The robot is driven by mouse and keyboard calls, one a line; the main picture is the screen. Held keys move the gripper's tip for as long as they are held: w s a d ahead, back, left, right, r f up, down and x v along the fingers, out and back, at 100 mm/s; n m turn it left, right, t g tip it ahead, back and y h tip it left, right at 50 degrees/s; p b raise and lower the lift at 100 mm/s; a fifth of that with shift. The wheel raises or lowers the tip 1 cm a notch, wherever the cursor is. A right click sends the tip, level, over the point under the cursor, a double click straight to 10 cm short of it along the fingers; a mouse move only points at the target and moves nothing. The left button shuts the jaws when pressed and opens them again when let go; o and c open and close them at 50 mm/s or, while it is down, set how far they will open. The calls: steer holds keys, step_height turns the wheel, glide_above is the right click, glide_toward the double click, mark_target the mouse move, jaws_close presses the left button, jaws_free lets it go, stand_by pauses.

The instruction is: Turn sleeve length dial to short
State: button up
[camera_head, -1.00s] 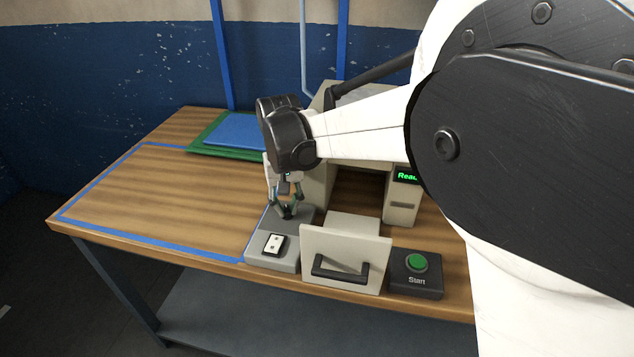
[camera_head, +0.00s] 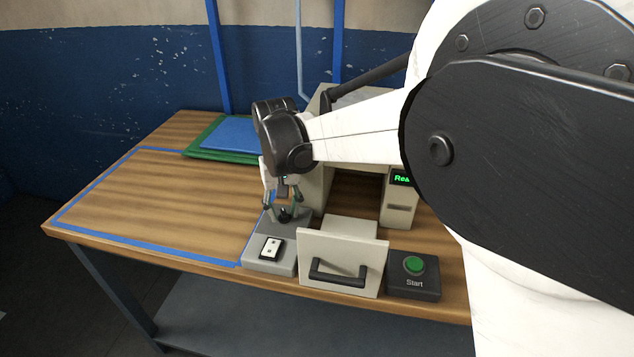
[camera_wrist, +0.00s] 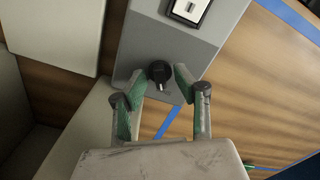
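The sleeve length dial is a small black knob (camera_wrist: 160,71) on a grey control box (camera_wrist: 150,40). Its pale pointer mark faces down in the wrist view, toward my gripper's palm. The knob also shows in the head view (camera_head: 285,214), below my fingers. My gripper (camera_wrist: 159,82) is open, with one green-padded fingertip on each side of the knob. Gaps show between the knob and both fingertips, so it is not gripped. My gripper in the head view (camera_head: 283,203) points down over the box. No scale lettering around the dial is readable.
A white rocker switch (camera_head: 270,248) sits on the same box, nearer the table edge. A beige drawer front with black handle (camera_head: 340,272) and a green Start button (camera_head: 413,265) stand to the right. The blue-taped table area (camera_head: 150,205) at left is clear.

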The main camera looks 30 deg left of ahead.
mark_target(285, 212)
step_height(285, 212, up, 12)
stand_by(0.6)
steer(key=shift+d, duration=0.1)
steer(key=w+d+r+m+t+p, duration=0.1)
steer(key=d+r+m, duration=0.15)
steer(key=d, duration=0.65)
steer(key=w+d+r+m+y+p, duration=0.1)
steer(key=d+m+p, duration=0.15)
steer(key=d, duration=0.75)
steer(key=w+d+r+m+t+p, duration=0.1)
steer(key=d+r+m, duration=0.15)
steer(key=d, duration=0.65)
steer(key=s+d+f+t+b, duration=0.1)
steer(key=s+d, duration=0.3)
steer(key=d, duration=0.4)
steer(key=s+d+f+m+t+b, duration=0.1)
steer(key=s+d+f+t+b, duration=0.1)
steer(key=s+d, duration=0.3)
steer(key=s+d+f+t+h+b, duration=0.1)
steer(key=s+d+f, duration=0.3)
steer(key=d, duration=0.9)
steer(key=shift+s+m+t, duration=0.35)
steer(key=shift+s+t, duration=0.1)
steer(key=shift+t, duration=0.15)
